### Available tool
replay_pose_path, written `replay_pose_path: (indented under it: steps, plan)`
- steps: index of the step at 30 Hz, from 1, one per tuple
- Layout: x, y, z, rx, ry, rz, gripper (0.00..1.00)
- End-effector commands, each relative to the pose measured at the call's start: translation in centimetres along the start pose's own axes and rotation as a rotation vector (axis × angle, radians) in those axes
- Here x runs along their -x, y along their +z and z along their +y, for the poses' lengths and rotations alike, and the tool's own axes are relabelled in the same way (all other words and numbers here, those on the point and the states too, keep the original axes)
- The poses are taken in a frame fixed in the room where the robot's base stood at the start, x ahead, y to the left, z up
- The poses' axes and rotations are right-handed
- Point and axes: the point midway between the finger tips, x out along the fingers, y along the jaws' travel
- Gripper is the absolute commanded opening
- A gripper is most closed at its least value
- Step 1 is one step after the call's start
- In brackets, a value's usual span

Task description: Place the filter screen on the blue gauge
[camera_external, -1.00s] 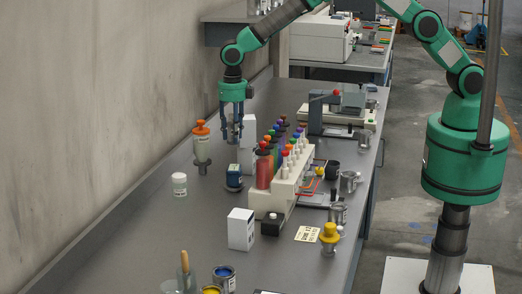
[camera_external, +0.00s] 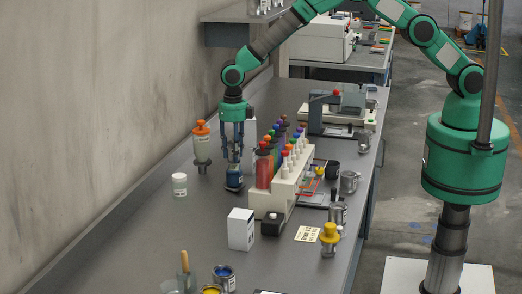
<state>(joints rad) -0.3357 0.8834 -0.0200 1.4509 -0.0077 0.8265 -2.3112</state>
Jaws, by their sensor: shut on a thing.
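The blue gauge (camera_external: 234,183) is a small dark-blue block with a pale label, standing on the bench left of the bottle rack. My gripper (camera_external: 234,158) points straight down directly above it, with its fingertips close to its top. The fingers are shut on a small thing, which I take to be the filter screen. The fingers mostly hide it, and its outline is too small to make out. I cannot tell whether it touches the gauge.
A bottle rack (camera_external: 280,188) with coloured bottles stands close on the right. An orange-topped jar (camera_external: 201,148) and a white jar (camera_external: 180,186) stand to the left. A white box (camera_external: 241,230) stands nearer the camera. The bench (camera_external: 130,235) is clear at front left.

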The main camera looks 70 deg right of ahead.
Motion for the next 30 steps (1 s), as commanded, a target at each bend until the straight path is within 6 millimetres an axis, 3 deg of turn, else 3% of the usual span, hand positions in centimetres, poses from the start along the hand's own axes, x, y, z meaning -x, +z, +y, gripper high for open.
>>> replay_pose_path:
  steps: [6, 19, 20, 22, 30]
  plan:
    - [-1.9, 0.0, 0.0, 0.000, 0.000, 0.000, 0.01]
    - [-2.3, 0.0, 0.0, 0.000, 0.001, -0.001, 0.01]
    - [-2.3, 0.0, 0.0, 0.000, 0.001, -0.001, 0.40]
    - [-2.2, 0.0, 0.0, 0.000, 0.001, -0.001, 0.53]
    - [-2.2, 0.0, 0.0, 0.000, 0.001, -0.001, 0.53]
